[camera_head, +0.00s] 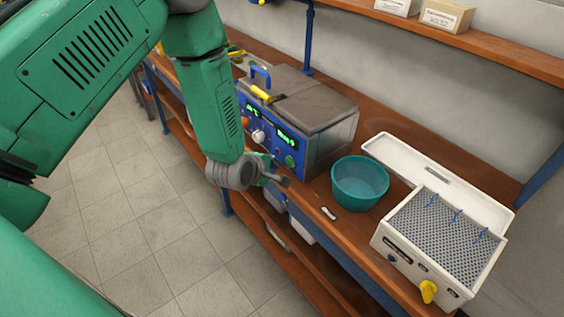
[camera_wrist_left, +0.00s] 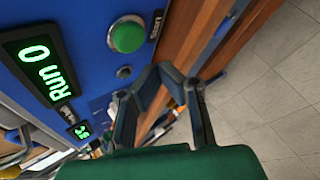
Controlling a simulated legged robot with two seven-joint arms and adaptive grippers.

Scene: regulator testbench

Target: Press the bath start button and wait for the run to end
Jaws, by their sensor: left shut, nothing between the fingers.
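The bath (camera_head: 330,125) is a box with a grey lid and a blue front panel on the bench. Its panel carries a round green button (camera_head: 290,160), a pale knob, an orange button and two lit green displays. In the left wrist view the green button (camera_wrist_left: 127,36) stands out of the panel, and the larger display (camera_wrist_left: 40,73) reads "Run 0". My left gripper (camera_head: 284,181) is shut and empty, in front of the panel's lower right part near the green button. In the wrist view its fingertips (camera_wrist_left: 165,70) are apart from the button in the picture. My right gripper is out of view.
A teal bowl (camera_head: 360,185) stands right of the bath. A small white piece (camera_head: 328,213) lies near the bench's front edge. A white unit with a perforated top (camera_head: 400,262) and yellow knob stands farther right. A wall shelf (camera_head: 490,45) holds boxes. Tiled floor is clear.

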